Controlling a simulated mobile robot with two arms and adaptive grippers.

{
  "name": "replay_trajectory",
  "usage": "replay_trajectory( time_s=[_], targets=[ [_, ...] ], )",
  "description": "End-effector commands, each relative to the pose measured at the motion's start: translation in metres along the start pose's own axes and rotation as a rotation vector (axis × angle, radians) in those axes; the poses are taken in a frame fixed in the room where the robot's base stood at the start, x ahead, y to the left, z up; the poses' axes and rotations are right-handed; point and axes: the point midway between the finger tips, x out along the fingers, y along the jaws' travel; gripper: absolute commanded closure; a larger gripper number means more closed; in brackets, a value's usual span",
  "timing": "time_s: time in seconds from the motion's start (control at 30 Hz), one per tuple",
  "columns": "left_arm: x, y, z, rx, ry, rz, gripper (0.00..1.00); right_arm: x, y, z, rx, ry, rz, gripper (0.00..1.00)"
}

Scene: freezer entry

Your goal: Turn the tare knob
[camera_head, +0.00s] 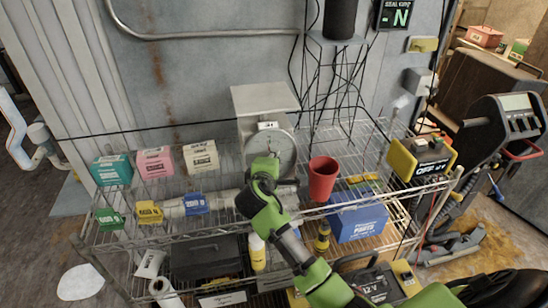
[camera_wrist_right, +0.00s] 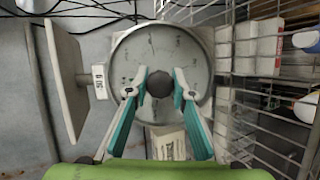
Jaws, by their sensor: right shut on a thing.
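The scale (camera_head: 264,98) stands on the wire rack's top shelf, with a flat square plate above a round dial (camera_head: 284,150). In the right wrist view the dial (camera_wrist_right: 190,45) fills the middle, with a dark round knob (camera_wrist_right: 159,82) at its centre. My right gripper (camera_wrist_right: 160,86) has its two teal fingers on either side of the knob, shut on it. In the head view my green right arm and gripper (camera_head: 268,166) reach up to the dial and hide the knob. A small "50 g" tag (camera_wrist_right: 99,82) sits beside the dial. My left gripper is not in view.
A red cup (camera_head: 322,180) stands right of the scale. Coloured boxes (camera_head: 155,162) and labelled weight blocks (camera_head: 195,203) line the shelf's left. A yellow device marked OFF (camera_head: 421,162) stands at the right end. Wire uprights and cables rise behind the shelf.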

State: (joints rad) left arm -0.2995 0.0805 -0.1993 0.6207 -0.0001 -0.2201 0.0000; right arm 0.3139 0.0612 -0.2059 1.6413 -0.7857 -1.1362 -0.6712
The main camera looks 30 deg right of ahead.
Motion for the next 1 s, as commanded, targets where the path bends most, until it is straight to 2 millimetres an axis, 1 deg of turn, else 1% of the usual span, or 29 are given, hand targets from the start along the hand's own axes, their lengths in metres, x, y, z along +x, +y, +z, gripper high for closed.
replay_trajectory(
  time_s=[0.03, 0.6, 0.8, 1.0],
  targets=[
    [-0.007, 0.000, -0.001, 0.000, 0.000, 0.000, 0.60, -0.001, 0.003, 0.000, 0.044, -0.003, -0.019, 0.99],
    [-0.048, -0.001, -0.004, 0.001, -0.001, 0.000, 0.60, -0.001, 0.003, 0.001, 0.540, -0.014, -0.215, 0.99],
    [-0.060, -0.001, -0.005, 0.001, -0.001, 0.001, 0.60, -0.001, 0.003, 0.001, 0.684, -0.017, -0.272, 0.99],
    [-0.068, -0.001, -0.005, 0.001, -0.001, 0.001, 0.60, -0.001, 0.002, 0.001, 0.789, -0.020, -0.313, 0.99]
  ],
)
